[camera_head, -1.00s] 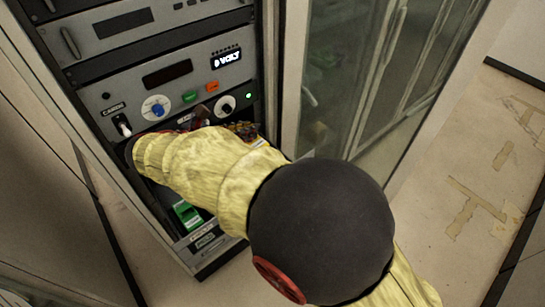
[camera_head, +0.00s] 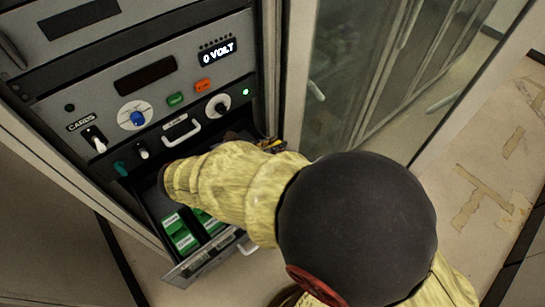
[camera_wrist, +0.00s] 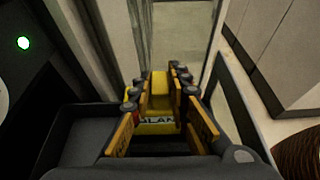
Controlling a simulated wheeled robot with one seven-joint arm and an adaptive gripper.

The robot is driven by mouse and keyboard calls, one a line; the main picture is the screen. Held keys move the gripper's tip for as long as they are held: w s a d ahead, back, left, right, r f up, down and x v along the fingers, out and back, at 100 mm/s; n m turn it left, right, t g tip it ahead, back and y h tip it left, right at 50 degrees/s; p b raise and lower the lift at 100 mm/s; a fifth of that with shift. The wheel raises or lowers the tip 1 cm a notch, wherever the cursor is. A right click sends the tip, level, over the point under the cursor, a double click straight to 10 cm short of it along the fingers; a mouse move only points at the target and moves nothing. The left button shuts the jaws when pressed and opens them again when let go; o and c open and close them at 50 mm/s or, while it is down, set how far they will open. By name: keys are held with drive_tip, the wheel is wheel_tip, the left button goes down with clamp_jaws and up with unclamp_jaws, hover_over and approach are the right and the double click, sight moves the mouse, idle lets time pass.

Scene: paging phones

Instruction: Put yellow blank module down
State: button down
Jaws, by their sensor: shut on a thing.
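The yellow blank module (camera_wrist: 155,127) sits between the fingers of my gripper (camera_wrist: 157,88) in the wrist view, with part of a label reading "BLAN" showing. The gripper is shut on it, with dark-tipped orange fingers on both sides. In the head view my yellow-sleeved arm hides most of the gripper (camera_head: 268,145), which shows a little at the right edge of the rack. The module cannot be made out clearly there. An open drawer (camera_head: 200,262) lies below and left of the gripper, with green modules (camera_head: 180,235) in it.
The rack panel (camera_head: 150,90) with knobs, switches and a "0 VOLT" display stands behind the drawer. A glass door (camera_head: 350,80) is to the right. In the wrist view a dark tray wall (camera_wrist: 85,135) lies left of the fingers.

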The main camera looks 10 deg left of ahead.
drive_tip(key=shift+f+b, duration=0.6)
drive_tip(key=shift+f, duration=1.8)
drive_tip(key=c, duration=1.7)
unclamp_jaws()
drive_tip(key=shift+s+a+r, duration=0.1)
drive_tip(key=shift+s+r, duration=0.05)
drive_tip(key=shift+r, duration=0.05)
drive_tip(key=p+v, duration=0.2)
drive_tip(key=v, duration=0.9)
drive_tip(key=shift+s+a+r, duration=0.1)
drive_tip(key=shift+s+a, duration=0.1)
drive_tip(key=shift+s, duration=0.1)
